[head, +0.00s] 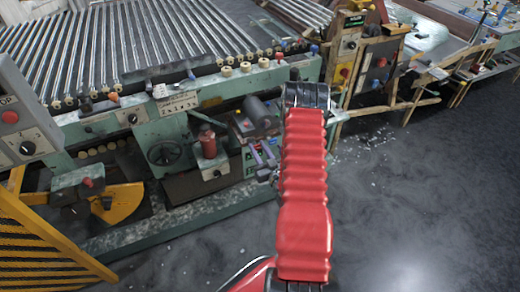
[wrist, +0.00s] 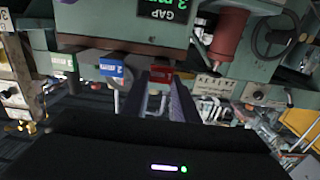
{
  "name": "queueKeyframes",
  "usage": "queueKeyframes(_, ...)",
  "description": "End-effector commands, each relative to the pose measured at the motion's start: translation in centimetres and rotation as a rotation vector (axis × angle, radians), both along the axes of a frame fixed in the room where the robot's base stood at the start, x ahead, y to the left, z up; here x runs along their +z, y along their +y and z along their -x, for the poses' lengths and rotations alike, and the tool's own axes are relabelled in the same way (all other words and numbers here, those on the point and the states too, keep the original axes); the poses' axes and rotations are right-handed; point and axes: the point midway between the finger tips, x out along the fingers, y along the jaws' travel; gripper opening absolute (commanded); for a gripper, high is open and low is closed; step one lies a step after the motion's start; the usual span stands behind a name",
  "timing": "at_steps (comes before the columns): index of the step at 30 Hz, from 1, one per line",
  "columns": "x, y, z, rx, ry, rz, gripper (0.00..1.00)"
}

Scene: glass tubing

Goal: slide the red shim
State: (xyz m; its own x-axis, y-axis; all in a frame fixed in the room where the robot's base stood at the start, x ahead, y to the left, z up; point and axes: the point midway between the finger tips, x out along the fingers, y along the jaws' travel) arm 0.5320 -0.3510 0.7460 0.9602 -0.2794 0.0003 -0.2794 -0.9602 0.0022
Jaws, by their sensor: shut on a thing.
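The red shim (wrist: 161,75) shows in the wrist view as a small red block under the edge of a green machine housing. My gripper (wrist: 160,82) is shut on it, with a finger on each side. A blue shim marked 2 (wrist: 115,71) sits to the left of the red one in the wrist view, apart from my fingers.
A handwheel (head: 165,153) and red cylinder (head: 208,144) are on the machine. A yellow guard (head: 50,245) stands at lower left. The dark floor (head: 420,200) at right is mostly free, with scattered white bits.

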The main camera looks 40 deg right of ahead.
Motion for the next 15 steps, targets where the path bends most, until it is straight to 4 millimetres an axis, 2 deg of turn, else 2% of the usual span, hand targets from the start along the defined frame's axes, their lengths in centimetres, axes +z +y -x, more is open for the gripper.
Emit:
queueKeyframes(4, -0.13, 0.13, 0.25, 0.001, 0.002, -0.003, 0.0)
queueKeyframes(5, -0.14, 0.11, 0.29, 0.001, 0.002, -0.004, 0.29)
queueKeyframes(12, -0.1, -0.04, 0.32, -0.002, 0.002, -0.003, 0.46)
queueKeyframes(15, -0.08, -0.08, 0.31, -0.002, 0.001, -0.002, 0.47)
